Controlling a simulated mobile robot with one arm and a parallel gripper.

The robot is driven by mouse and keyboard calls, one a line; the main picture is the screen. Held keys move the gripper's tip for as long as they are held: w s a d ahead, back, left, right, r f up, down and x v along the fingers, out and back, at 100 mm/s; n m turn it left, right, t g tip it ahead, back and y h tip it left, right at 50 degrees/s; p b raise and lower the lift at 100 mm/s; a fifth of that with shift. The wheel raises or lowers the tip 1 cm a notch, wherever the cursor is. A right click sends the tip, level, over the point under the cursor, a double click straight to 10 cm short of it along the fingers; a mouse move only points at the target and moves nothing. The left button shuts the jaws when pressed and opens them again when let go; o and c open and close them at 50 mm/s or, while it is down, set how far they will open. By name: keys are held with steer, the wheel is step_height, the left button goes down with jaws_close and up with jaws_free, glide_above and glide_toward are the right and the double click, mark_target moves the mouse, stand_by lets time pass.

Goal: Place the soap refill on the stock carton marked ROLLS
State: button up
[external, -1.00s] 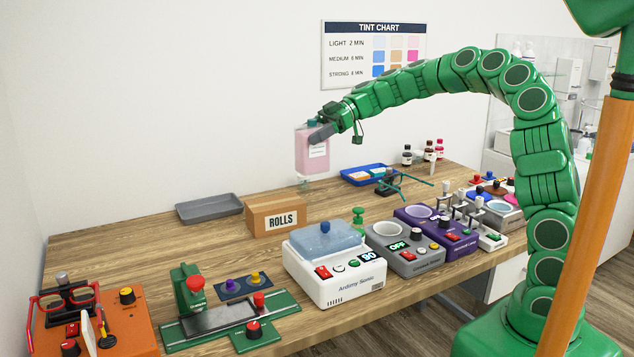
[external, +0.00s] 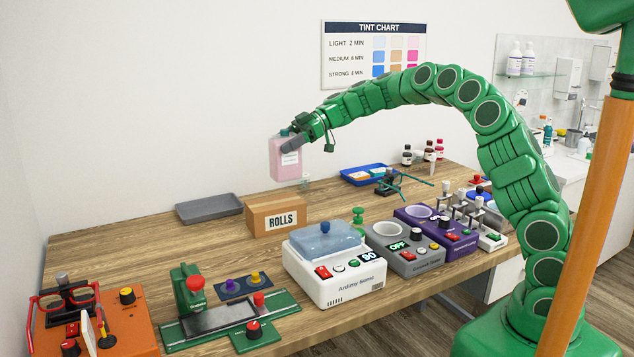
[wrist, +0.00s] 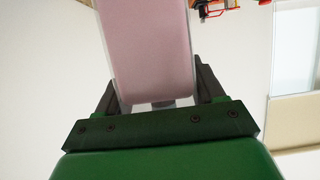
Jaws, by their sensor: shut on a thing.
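The soap refill (external: 286,160) is a pink pouch or bottle with a pale label and a blue-green top. My gripper (external: 290,142) is shut on it near its top and holds it in the air. In the external view it appears just above the ROLLS carton, apart from it. In the wrist view the pink refill (wrist: 150,50) fills the space between my two fingers. The stock carton marked ROLLS (external: 262,222) is a brown box on the wooden table, with its top clear.
A grey tray (external: 209,208) lies left of the carton. A white machine with a blue lid (external: 335,277) stands in front of it to the right. A blue tray (external: 362,181) and several bottles are behind right. Bare tabletop (external: 130,250) lies to the left.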

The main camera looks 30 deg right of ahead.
steer(key=w+a+f, duration=0.2)
steer(key=w+f, duration=0.2)
steer(key=f, duration=0.4)
steer(key=shift+w+f, duration=0.15)
steer(key=shift+f, duration=0.2)
steer(key=o, duration=1.1)
steer(key=shift+f, duration=0.1)
steer(key=shift+c, duration=0.2)
steer(key=v, duration=1.2)
steer(key=shift+d, duration=0.1)
